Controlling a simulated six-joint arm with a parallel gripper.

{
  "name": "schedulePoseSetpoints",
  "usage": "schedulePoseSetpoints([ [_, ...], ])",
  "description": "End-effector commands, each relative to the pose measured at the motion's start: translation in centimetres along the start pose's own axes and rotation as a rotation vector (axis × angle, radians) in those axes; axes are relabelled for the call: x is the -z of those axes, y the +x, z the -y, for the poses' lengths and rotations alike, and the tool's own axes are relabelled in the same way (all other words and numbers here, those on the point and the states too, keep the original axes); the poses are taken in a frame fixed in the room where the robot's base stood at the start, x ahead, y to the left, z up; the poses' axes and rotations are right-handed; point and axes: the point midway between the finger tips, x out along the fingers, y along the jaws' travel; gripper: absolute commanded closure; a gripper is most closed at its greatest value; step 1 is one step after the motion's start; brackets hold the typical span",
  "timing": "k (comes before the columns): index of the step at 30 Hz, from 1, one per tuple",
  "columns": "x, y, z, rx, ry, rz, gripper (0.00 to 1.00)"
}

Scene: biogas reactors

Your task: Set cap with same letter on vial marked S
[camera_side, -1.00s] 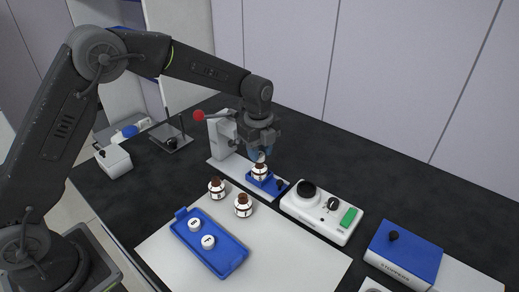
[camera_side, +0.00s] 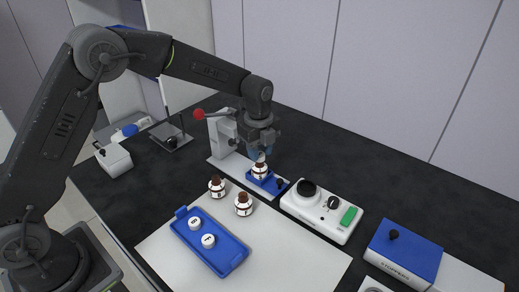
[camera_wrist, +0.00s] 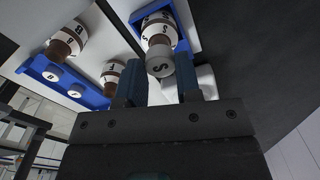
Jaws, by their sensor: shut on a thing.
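My gripper (camera_side: 261,153) points down over the blue holder (camera_side: 268,185) and is shut on a small pale cap marked S (camera_wrist: 160,66). The brown vial marked S (camera_wrist: 158,27) stands upright in the holder; it also shows in the side view (camera_side: 260,173). The cap is right at the vial's mouth, in line with it. I cannot tell whether it is seated or just above. In the wrist view my two fingers (camera_wrist: 160,80) are on either side of the cap.
Two other brown vials (camera_side: 217,187) (camera_side: 243,205) stand on the white mat (camera_side: 290,255). A blue tray (camera_side: 228,262) holds two white caps (camera_side: 194,223) (camera_side: 208,241). A press with a red knob (camera_side: 199,114) stands close behind my gripper. A white device (camera_side: 322,212) stands to the right.

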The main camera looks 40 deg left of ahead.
Motion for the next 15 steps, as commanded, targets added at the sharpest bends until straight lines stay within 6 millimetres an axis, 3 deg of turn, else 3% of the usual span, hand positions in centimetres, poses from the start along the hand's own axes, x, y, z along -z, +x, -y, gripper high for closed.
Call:
schedulePoseSetpoints([
  [15,0.0,0.89,-0.04,0.0,0.0,0.0,0.89],
])
